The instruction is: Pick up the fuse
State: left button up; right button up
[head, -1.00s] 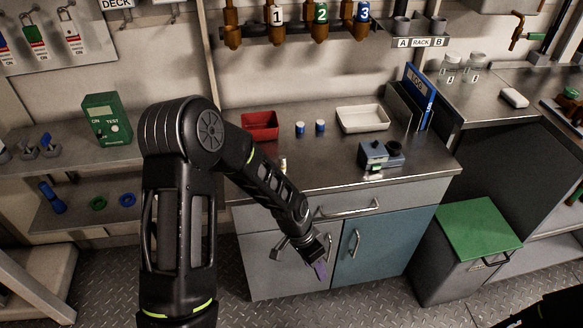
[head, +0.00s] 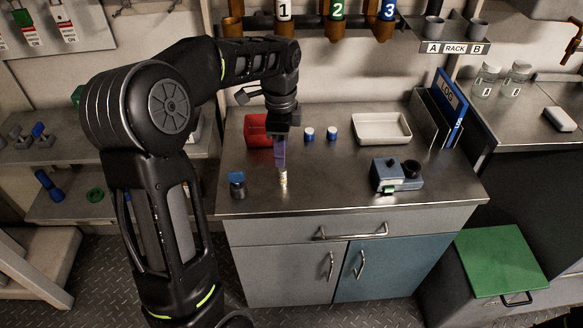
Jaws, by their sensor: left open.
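The fuse, by its look a small pale cylinder with brassy parts (head: 283,182), stands upright on the steel counter near its front left. My left gripper (head: 281,165) points straight down over it, with its purple fingers just above or around the fuse's top. The gripper is open, seen nearly edge-on, so I cannot tell whether the fingers touch the fuse. My right gripper does not show.
Two blue-and-white cylinders (head: 309,134) and a white tray (head: 382,129) stand behind to the right. A grey-blue device (head: 397,175) is at right, a small dark blue-topped item (head: 237,185) at left.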

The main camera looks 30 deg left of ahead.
aim_at(283, 170)
pick_arm(q)
jog(key=shift+s, duration=0.15)
jog(key=shift+f, duration=1.35)
jog(key=shift+f, duration=0.1)
jog(key=f+p, duration=0.1)
jog(key=f, duration=0.4)
jog(key=shift+w, duration=0.2)
jog(key=shift+c, duration=0.4)
grip_shut()
